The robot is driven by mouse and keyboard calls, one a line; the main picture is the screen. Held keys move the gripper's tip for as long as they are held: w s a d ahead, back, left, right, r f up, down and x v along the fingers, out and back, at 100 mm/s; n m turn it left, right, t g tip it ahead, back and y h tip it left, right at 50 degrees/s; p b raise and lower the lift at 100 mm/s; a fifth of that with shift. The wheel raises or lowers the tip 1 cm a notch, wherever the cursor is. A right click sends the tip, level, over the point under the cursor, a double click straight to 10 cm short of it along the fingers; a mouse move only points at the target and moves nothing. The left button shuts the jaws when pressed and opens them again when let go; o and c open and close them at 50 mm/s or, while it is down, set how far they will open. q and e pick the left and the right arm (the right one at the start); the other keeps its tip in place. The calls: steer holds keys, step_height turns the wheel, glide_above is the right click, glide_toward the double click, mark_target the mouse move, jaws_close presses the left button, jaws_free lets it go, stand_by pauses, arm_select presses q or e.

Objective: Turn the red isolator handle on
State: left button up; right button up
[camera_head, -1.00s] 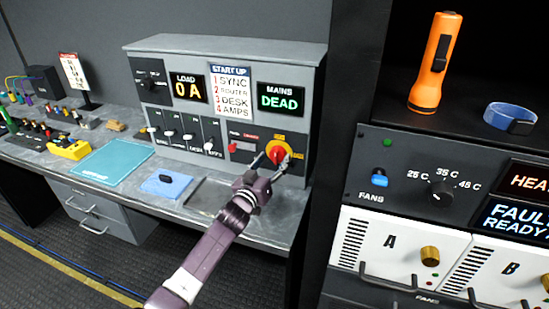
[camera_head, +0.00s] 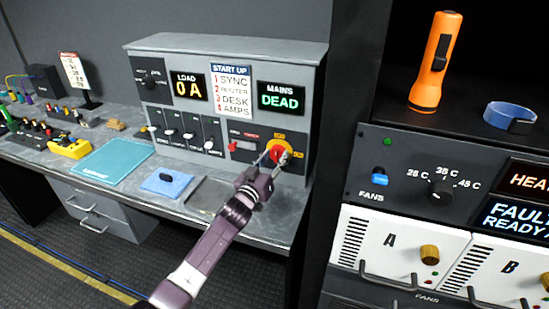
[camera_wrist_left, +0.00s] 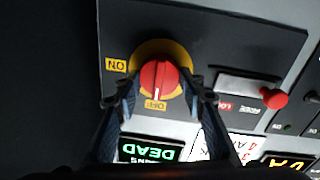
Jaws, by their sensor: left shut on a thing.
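The red isolator handle (camera_wrist_left: 160,80) sits on a round yellow plate (camera_wrist_left: 172,54) with ON and OFF labels. In the left wrist view, which shows the panel upside down, its white mark is near the OFF label. In the head view the handle (camera_head: 279,152) is at the panel's lower right, partly hidden by my fingers. My left gripper (camera_head: 275,155) reaches it from the front, and its fingers are shut on the handle from both sides, as in the left wrist view (camera_wrist_left: 160,95). The mains display (camera_head: 281,98) reads DEAD. My right gripper is out of view.
Left of the handle is a small red knob (camera_head: 233,147), which also shows in the wrist view (camera_wrist_left: 274,98). The load display (camera_head: 188,87) reads 0 A. A dark rack with an orange torch (camera_head: 435,62) stands close on the right. A shallow grey tray (camera_head: 210,195) lies below the panel.

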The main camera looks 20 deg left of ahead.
arm_select(q)
steer(key=m, duration=0.4)
steer(key=shift+r, duration=0.1)
steer(key=m, duration=0.4)
steer(key=shift+d+g+p, duration=0.15)
steer(key=shift+g+p, duration=0.15)
steer(key=m, duration=0.4)
steer(key=shift+m+y, duration=0.3)
steer(key=m, duration=0.4)
steer(key=shift+d+y, duration=0.15)
steer(key=shift+y, duration=0.15)
steer(key=shift+m, duration=0.4)
steer(key=o, duration=1.2)
steer(key=shift+c, duration=0.2)
